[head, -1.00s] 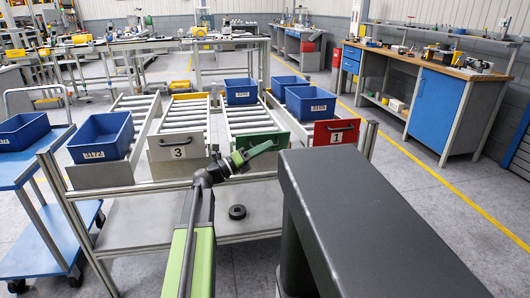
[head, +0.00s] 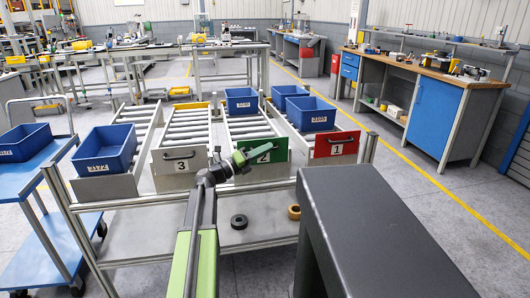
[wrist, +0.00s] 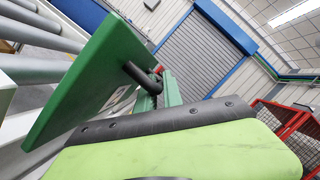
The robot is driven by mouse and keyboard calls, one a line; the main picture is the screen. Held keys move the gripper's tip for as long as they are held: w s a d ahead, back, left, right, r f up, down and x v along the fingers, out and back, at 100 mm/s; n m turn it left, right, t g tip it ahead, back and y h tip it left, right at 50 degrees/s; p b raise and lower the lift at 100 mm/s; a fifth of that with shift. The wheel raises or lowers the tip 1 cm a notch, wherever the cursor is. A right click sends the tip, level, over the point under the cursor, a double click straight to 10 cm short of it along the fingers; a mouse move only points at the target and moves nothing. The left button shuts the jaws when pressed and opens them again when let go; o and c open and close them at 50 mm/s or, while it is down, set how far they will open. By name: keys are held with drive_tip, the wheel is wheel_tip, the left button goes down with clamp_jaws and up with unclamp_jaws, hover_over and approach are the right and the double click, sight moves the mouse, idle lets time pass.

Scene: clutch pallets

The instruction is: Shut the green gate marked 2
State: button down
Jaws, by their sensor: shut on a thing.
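My gripper (wrist: 160,88) is shut on that handle. Whether the gate is latched cannot be seen.
The white gate marked 3 (head: 180,160) and the red gate marked 1 (head: 336,144) stand upright on either side. Blue bins (head: 241,101) sit on the lanes. A dark ring (head: 239,221) and a tan ring (head: 294,211) lie on the lower shelf. A blue cart (head: 45,178) stands at the left.

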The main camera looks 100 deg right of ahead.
drive_tip(key=shift+d, duration=0.1)
drive_tip(key=c, duration=1.5)
unclamp_jaws()
drive_tip(key=shift+s, duration=0.1)
drive_tip(key=shift+b+v, duration=1.95)
drive_tip(key=shift+v, duration=6.85)
drive_tip(key=shift+d, duration=0.1)
